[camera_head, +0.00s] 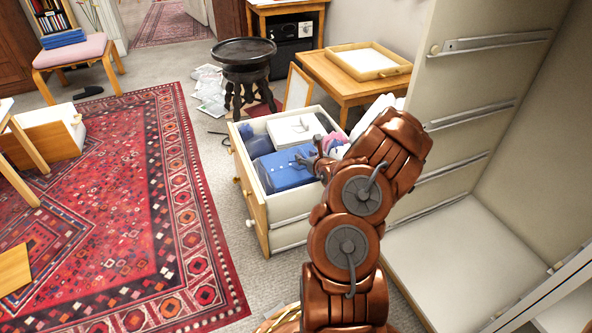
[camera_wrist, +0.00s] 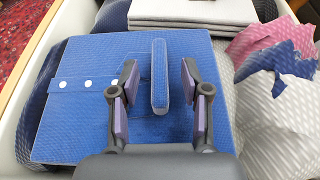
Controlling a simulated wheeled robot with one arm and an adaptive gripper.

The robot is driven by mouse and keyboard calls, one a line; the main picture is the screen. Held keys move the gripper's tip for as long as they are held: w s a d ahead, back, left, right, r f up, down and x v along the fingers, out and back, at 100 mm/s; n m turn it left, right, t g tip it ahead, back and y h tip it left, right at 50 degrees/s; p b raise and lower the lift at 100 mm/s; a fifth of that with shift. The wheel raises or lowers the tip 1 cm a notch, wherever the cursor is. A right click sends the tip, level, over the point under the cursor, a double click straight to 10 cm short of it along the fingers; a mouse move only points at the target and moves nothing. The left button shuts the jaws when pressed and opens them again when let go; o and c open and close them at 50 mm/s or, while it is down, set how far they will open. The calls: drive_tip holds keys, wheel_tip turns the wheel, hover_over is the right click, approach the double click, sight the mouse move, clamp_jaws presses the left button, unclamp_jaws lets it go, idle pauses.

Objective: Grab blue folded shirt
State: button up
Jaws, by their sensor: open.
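The blue folded shirt (camera_head: 284,172) lies in an open drawer, near its front left part. My gripper (camera_wrist: 158,72) is open over the shirt, with one finger on each side of the strip. I cannot tell whether the fingers touch the cloth. In the head view my gripper (camera_head: 311,160) is at the shirt's right edge, partly hidden by my arm.
The pulled-out drawer (camera_head: 290,205) also holds a white folded item (camera_head: 296,128), dark blue cloth (camera_head: 258,146) and pink and pale cloths (camera_wrist: 265,50). A cabinet frame (camera_head: 470,120) stands at right. A small wooden table (camera_head: 350,90) and black stool (camera_head: 243,50) are behind.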

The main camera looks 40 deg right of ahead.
drive_tip(key=shift+x, duration=1)
clamp_jaws()
